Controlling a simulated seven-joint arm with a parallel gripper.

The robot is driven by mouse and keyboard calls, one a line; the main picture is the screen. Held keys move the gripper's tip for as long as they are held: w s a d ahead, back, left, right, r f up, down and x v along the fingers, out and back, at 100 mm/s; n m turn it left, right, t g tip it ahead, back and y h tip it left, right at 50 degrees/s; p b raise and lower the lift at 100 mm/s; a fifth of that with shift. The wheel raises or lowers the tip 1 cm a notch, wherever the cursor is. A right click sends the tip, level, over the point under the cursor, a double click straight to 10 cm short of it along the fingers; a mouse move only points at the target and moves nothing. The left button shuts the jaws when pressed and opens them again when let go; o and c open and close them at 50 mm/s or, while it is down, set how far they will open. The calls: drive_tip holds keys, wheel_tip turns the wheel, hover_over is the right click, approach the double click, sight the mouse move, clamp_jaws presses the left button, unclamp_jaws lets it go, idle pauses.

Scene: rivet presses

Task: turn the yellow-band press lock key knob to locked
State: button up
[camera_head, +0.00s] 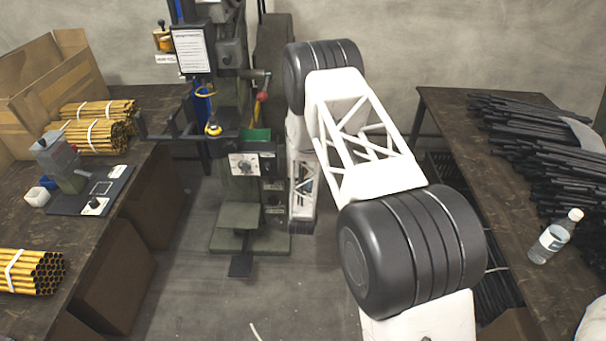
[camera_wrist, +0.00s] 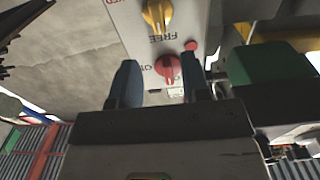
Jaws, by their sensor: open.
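In the wrist view a pale panel (camera_wrist: 205,18) carries a yellow knob (camera_wrist: 157,14) at the top, with upside-down "FREE" lettering below it and red lettering, partly cut off, at upper left. Which mark the yellow knob points to is unclear. A red knob (camera_wrist: 168,67) with red lettering sits lower on the panel. My gripper (camera_wrist: 157,76) is open, its two blue-grey fingers pointing at the panel. The red knob shows between the fingertips, nearer the right one; contact cannot be told. The yellow knob is beyond the fingertips. In the head view my gripper is hidden.
A small red button (camera_wrist: 191,45) is beside the right finger. A green block (camera_wrist: 254,68) is close on the right. In the head view the press (camera_head: 243,190) stands between the left bench (camera_head: 25,215) and right bench (camera_head: 500,180), with open floor in front.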

drive_tip(key=shift+w, duration=0.1)
idle(0.3)
drive_tip(key=w, duration=0.7)
drive_tip(key=shift+w, duration=0.3)
drive_tip(key=shift+c, duration=0.4)
clamp_jaws()
